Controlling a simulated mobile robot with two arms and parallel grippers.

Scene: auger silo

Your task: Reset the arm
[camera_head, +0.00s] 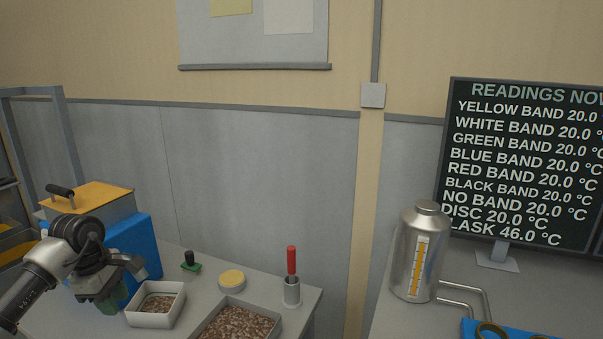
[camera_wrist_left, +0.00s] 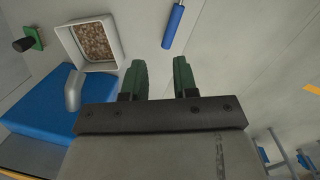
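My left gripper (camera_head: 112,299) is at the left end of the bench in the head view, in front of the blue block (camera_head: 135,243) and beside the small white tray (camera_head: 157,317). In the left wrist view its two green fingers (camera_wrist_left: 160,66) stand apart with nothing between them. The small white tray with brown grains (camera_wrist_left: 97,40) shows beyond the fingers to the left. My right gripper is in neither view.
A yellow-lidded box (camera_head: 95,194) stands behind my left arm. A larger grain tray (camera_head: 237,325), a yellow-topped disc (camera_head: 232,280) and a red-handled tool (camera_head: 292,261) in a metal cup (camera_head: 291,293) are on the bench. A metal flask (camera_head: 407,262) stands right.

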